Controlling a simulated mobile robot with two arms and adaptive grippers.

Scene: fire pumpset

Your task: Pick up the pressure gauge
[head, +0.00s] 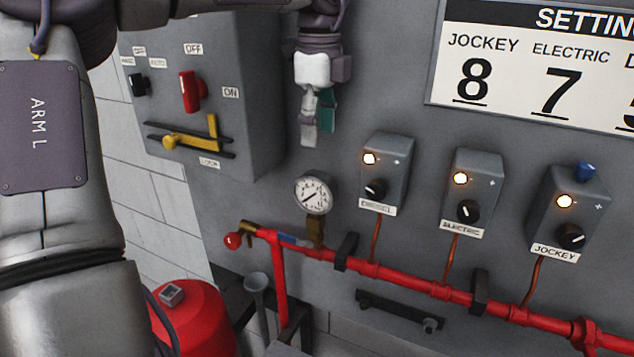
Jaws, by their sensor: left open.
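The pressure gauge (314,193) is a round white dial with a dark needle and a brass-coloured stem. It stands upright on the red pipe (330,256), left of the middle of the head view. My left gripper (318,122) hangs above the gauge with its fingers pointing down. It is open and holds nothing, and its fingers are apart from the gauge. The lower end of the gauge's stem meets the pipe near a small blue-handled part (296,240). My right gripper does not show.
Three grey switch boxes, labelled diesel, electric (472,187) and jockey, stand right of the gauge. A grey cabinet (225,100) with a red switch and yellow lever juts out at the left. A red tank (195,318) is below. A settings sign (540,70) hangs upper right.

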